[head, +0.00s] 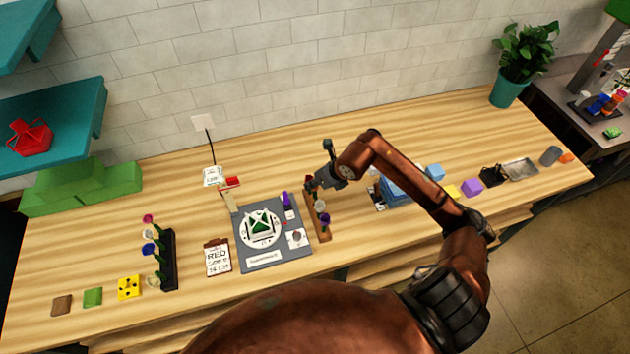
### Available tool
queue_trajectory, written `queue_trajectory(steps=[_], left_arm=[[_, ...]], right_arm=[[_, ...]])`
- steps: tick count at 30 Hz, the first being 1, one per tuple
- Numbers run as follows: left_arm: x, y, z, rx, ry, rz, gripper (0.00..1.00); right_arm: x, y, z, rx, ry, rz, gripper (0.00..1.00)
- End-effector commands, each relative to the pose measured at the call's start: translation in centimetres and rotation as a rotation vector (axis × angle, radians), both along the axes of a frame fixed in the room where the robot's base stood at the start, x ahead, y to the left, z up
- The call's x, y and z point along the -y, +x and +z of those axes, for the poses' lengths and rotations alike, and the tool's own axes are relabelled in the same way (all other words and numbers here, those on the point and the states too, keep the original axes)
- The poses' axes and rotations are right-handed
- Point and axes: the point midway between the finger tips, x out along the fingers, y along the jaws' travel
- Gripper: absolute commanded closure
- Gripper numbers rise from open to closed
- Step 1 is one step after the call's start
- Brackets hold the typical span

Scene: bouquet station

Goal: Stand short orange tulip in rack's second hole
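A brown wooden rack (321,229) stands right of the middle of the counter, holding a few small flowers. A white bloom (319,205) and a purple bloom (325,219) show at its near part. Dark red shapes (308,181) show at its far end, too small to identify. My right gripper (322,180) is beside that far end, partly overlapping it in the head view. I cannot tell whether its fingers are open or shut, or hold anything. I cannot make out an orange tulip. My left gripper is not in view.
A dark rack (169,262) with several flowers stands to the left. A grey mat (247,226) with a white round plate and a clipboard (217,257) lie between the racks. The back counter is mostly clear.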

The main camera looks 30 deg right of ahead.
Motion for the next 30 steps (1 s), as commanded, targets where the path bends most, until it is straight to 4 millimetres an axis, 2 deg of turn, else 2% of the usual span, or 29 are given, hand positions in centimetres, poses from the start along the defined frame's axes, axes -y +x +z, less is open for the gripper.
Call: queue_trajectory(steps=[30], left_arm=[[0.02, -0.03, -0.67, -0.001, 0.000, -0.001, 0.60]], right_arm=[[-0.27, 0.19, -0.35, -0.001, 0.000, 0.000, 0.85]])
